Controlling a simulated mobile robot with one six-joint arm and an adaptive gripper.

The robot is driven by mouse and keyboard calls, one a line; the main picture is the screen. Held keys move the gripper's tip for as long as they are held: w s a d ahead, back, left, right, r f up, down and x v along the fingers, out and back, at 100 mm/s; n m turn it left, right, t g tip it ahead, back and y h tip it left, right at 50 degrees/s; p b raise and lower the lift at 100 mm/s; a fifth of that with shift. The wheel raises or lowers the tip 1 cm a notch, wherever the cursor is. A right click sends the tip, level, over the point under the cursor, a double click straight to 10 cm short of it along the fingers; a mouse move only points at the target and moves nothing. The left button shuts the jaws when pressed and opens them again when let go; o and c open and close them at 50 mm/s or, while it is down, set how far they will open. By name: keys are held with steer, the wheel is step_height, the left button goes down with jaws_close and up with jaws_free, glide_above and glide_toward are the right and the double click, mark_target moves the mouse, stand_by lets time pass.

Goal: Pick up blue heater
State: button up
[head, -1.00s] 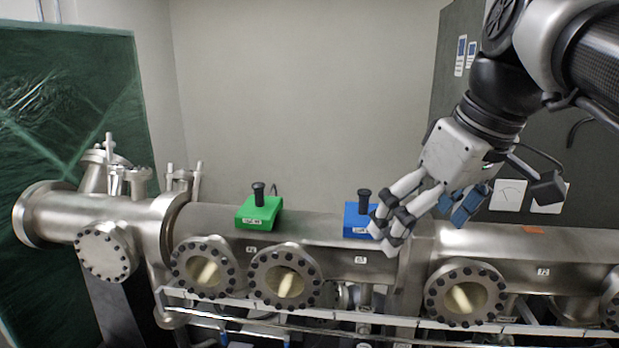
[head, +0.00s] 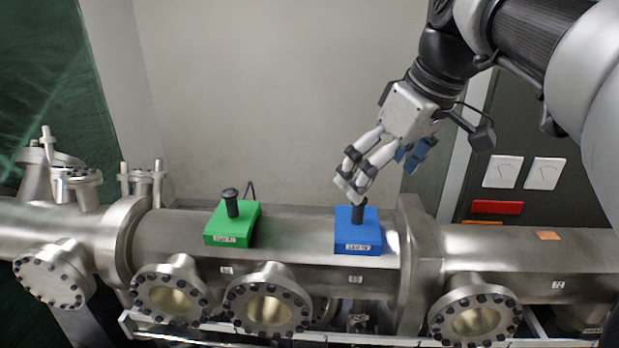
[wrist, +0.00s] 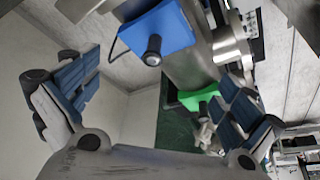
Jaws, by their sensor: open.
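The blue heater (head: 357,238) is a box with a black knob handle, sitting on top of the steel vacuum chamber (head: 300,240). My gripper (head: 352,190) is above it in the head view, its fingers overlapping the top of the black handle, partly hiding it. In the wrist view the blue heater (wrist: 165,32) is at the upper middle with its handle toward the camera. The open fingers (wrist: 165,105) are spread to either side, and nothing is between their pads. I cannot tell whether a finger touches the handle.
A green heater (head: 232,225) with a similar black handle sits on the chamber to the left. A raised flange (head: 410,262) stands just right of the blue heater. Round bolted ports (head: 268,308) line the chamber's front.

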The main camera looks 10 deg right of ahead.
mark_target(354, 224)
steer(key=x, duration=1)
steer(key=shift+w+a+r, duration=0.15)
steer(key=shift+w, duration=0.05)
steer(key=shift+c, duration=0.4)
